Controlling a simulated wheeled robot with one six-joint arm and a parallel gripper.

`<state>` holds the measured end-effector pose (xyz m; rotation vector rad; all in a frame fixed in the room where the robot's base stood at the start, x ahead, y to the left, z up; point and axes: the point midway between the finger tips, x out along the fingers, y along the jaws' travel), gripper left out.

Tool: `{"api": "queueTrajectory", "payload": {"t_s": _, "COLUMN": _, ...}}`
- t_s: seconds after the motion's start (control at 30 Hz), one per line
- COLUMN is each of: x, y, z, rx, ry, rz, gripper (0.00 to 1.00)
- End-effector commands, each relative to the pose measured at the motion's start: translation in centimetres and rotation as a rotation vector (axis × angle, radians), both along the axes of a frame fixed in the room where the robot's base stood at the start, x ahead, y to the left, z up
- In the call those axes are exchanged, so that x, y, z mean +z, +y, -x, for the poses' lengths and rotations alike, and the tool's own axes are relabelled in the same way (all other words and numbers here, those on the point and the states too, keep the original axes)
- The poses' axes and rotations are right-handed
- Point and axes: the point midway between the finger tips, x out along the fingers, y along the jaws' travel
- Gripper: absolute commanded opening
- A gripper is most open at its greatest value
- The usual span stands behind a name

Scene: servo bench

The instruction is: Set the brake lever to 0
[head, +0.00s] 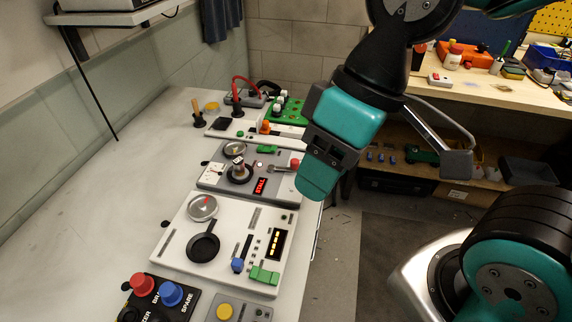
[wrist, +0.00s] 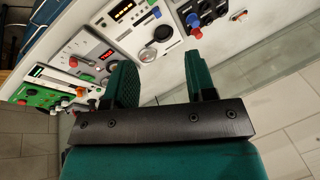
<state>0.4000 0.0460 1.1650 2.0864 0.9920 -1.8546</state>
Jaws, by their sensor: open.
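A black box (head: 183,306) stands at the near end of the bench in the head view, cut off by the bottom edge. It carries a red knob (head: 141,284) and a blue knob (head: 170,293). Partial lettering beside them seems to read "BRA" and "SPARE"; the red knob may be the brake lever, but I cannot read its setting. In the wrist view a red knob (wrist: 197,33) and a blue knob (wrist: 192,19) show at the top. My gripper (head: 319,182) is open and empty, right of the bench and apart from the box; its fingers (wrist: 162,82) are spread in the wrist view.
A white panel (head: 180,247) with a black round dial, blue slider knob and green part lies behind the box. A grey panel (head: 212,180) with a red "STALL" display lies farther back. A yellow button (head: 225,311) sits right of the box. The bench's left side is clear.

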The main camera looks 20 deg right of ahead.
Motion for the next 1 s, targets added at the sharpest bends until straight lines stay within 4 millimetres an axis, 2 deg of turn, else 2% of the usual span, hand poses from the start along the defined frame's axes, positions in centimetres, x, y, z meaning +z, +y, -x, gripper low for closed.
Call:
{"api": "queueTrajectory", "payload": {"t_s": 0.23, "x": 0.0, "y": 0.0, "z": 0.0, "rx": -0.001, "ry": 0.0, "rz": 0.0, "gripper": 0.51}}
{"api": "queueTrajectory", "payload": {"t_s": 0.33, "x": -0.1, "y": -0.2, "z": -1.3, "rx": -0.06, "ry": 0.017, "rz": 0.016, "gripper": 0.51}}
{"api": "queueTrajectory", "payload": {"t_s": 0.37, "x": -0.2, "y": -0.3, "z": -2.1, "rx": -0.102, "ry": 0.029, "rz": 0.027, "gripper": 0.51}}
{"api": "queueTrajectory", "payload": {"t_s": 0.47, "x": -0.8, "y": -1.3, "z": -6.6, "rx": -0.333, "ry": 0.091, "rz": 0.085, "gripper": 0.51}}
{"api": "queueTrajectory", "payload": {"t_s": 0.6, "x": -2.6, "y": -3.6, "z": -14.6, "rx": -0.792, "ry": 0.189, "rz": 0.181, "gripper": 0.51}}
{"api": "queueTrajectory", "payload": {"t_s": 0.7, "x": -4.1, "y": -5.3, "z": -19.4, "rx": -1.105, "ry": 0.238, "rz": 0.233, "gripper": 0.51}}
{"api": "queueTrajectory", "payload": {"t_s": 0.83, "x": -5.8, "y": -7.1, "z": -23.5, "rx": -1.404, "ry": 0.274, "rz": 0.272, "gripper": 0.51}}
{"api": "queueTrajectory", "payload": {"t_s": 0.9, "x": -6.3, "y": -7.7, "z": -24.7, "rx": -1.499, "ry": 0.283, "rz": 0.281, "gripper": 0.51}}
{"api": "queueTrajectory", "payload": {"t_s": 1.0, "x": -6.9, "y": -8.1, "z": -25.4, "rx": -1.564, "ry": 0.289, "rz": 0.287, "gripper": 0.51}}
